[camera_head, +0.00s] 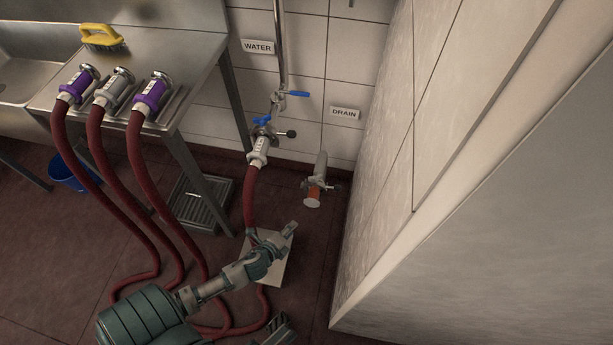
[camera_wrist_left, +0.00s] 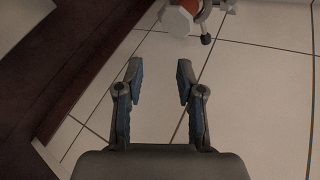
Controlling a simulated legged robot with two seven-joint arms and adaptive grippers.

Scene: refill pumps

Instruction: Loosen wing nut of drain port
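The drain port (camera_head: 318,168) sticks out low from the tiled wall below the DRAIN sign (camera_head: 345,113). It has a metal clamp, an orange part and a pale round cap (camera_head: 312,203). In the left wrist view the pale cap (camera_wrist_left: 177,20) is at the top. A metal clamp arm with a dark-tipped end (camera_wrist_left: 206,38), perhaps the wing nut, is beside it. My left gripper (camera_head: 290,229) is below and left of the port, apart from it. Its fingers (camera_wrist_left: 158,68) are spread and empty. A grey piece at the bottom edge (camera_head: 275,332) may be my right gripper; its fingers are unclear.
A red hose (camera_head: 249,200) hangs from the water valve (camera_head: 262,140) left of the port. A steel table (camera_head: 185,108) with several hose ends stands left. A wall (camera_head: 385,150) closes off the right side.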

